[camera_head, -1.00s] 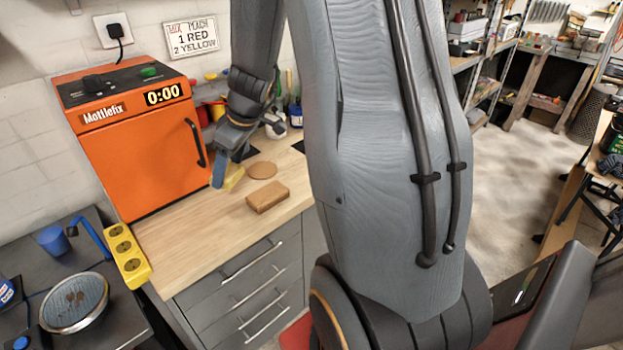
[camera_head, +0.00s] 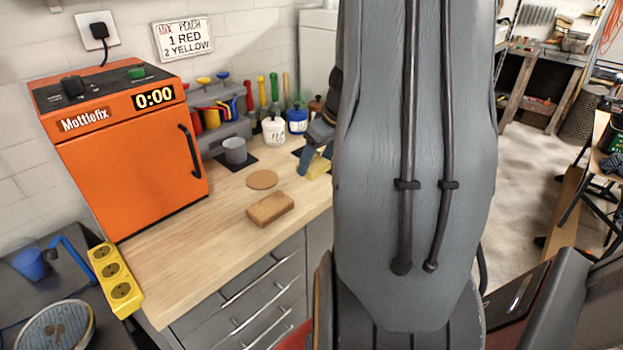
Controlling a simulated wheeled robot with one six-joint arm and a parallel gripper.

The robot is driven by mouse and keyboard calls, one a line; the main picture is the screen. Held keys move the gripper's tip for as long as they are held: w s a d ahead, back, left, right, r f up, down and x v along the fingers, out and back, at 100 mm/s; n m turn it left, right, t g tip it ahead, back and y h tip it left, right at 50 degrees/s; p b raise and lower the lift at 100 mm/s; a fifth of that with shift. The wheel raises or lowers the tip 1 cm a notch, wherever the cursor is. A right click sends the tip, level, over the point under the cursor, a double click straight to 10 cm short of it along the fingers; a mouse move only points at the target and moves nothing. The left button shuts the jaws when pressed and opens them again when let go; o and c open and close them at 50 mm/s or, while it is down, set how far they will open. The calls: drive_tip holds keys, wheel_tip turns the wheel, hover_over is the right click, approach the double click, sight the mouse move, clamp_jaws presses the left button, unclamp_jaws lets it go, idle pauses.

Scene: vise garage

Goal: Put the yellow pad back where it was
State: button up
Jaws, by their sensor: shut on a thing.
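The yellow pad (camera_head: 319,167) shows in the head view at the back right of the wooden worktop (camera_head: 180,260), partly hidden by my gripper and arm. My gripper (camera_head: 310,166), with a blue finger visible, is shut on the pad. The pad is low, close to the worktop; I cannot tell whether it touches. A dark mat (camera_head: 298,152) shows partly beside the gripper; the rest of it is hidden.
A brown block (camera_head: 270,208) and a round cork disc (camera_head: 262,180) lie left of the gripper. An orange oven (camera_head: 135,160) stands at left. The front worktop is clear.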

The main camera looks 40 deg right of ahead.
sight(316, 175)
drive_tip(key=shift+d+f, duration=0.1)
drive_tip(key=shift+f, duration=2.45)
drive_tip(key=shift+f+b, duration=0.15)
drive_tip(key=shift+b, duration=0.3)
drive_tip(key=o, duration=1)
